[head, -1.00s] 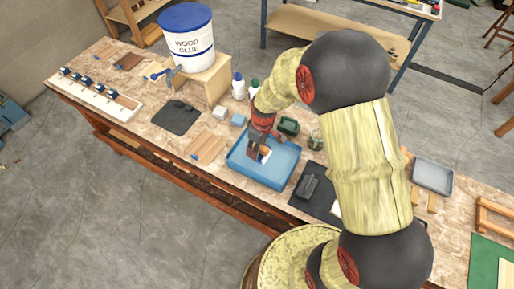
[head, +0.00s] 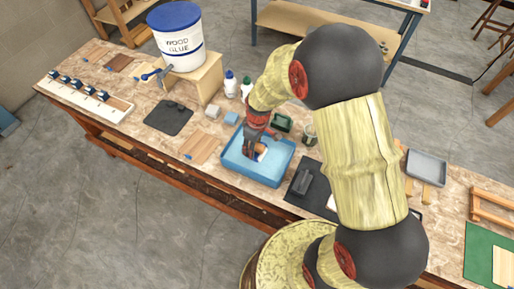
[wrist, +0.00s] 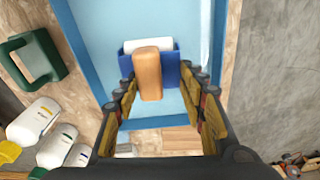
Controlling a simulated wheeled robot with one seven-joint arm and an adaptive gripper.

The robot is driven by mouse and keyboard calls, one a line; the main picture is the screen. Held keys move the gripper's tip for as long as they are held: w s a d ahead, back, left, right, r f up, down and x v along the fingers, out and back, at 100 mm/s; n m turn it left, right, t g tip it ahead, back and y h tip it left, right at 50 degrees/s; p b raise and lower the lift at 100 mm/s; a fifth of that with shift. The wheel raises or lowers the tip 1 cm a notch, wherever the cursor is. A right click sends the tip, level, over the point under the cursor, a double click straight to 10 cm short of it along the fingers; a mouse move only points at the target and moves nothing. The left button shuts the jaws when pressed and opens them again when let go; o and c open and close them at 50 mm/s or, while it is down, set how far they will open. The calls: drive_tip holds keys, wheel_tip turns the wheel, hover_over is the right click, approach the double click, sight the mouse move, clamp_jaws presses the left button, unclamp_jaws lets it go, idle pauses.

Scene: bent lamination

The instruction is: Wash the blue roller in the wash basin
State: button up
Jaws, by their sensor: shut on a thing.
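The wash basin (head: 268,174) is a light blue tray on the workbench, and its blue floor and rim fill the middle of the wrist view (wrist: 88,42). The blue roller has a blue frame (wrist: 127,64), a white cylinder and an orange-brown wooden handle; it is inside the basin. In the head view only a small part of the roller (head: 261,149) shows beside my gripper. My gripper (head: 252,149) reaches down into the basin. In the wrist view its fingers (wrist: 158,78) are on both sides of the roller, shut on it. Whether the roller touches the basin floor is unclear.
White bottles (head: 230,86) and a green container (head: 282,122) stand behind the basin. A dark mat (head: 320,195) with a dark tool lies to its right, and wooden boards (head: 202,147) to its left. A wood glue bucket (head: 178,45) stands on a wooden stand.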

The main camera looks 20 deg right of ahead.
drive_tip(key=shift+w+a, duration=1.4)
drive_tip(key=shift+s+d, duration=2.15)
drive_tip(key=shift+w+a, duration=2.15)
